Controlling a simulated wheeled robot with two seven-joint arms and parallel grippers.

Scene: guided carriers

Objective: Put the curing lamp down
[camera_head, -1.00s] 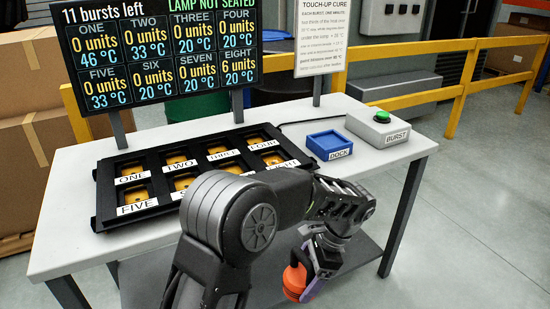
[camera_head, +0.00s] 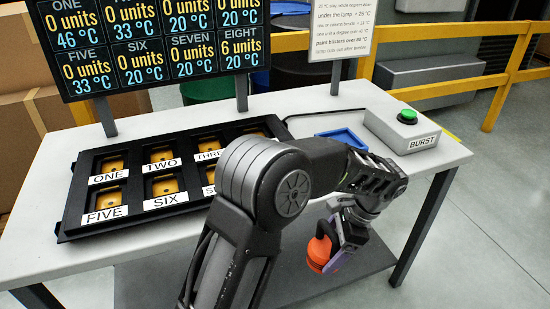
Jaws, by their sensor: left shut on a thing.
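The curing lamp (camera_head: 320,254) is an orange-red rounded body with a dark part near its top. My left gripper (camera_head: 338,240) is shut on it and holds it in front of the table's front edge, above the lower shelf. The gripper hides part of the lamp. The blue dock (camera_head: 344,137) is an open shallow tray on the table, partly hidden behind my left arm; its label is covered. The black rack (camera_head: 72,215) holds several yellow cells with number labels; my arm covers its right part. My right gripper is not in view.
A grey box with a green BURST button (camera_head: 407,115) stands at the table's right back. A dark status board (camera_head: 160,45) and a white notice (camera_head: 343,30) stand behind the table (camera_head: 300,125). A yellow rail (camera_head: 440,90) runs behind. The table's right front corner is clear.

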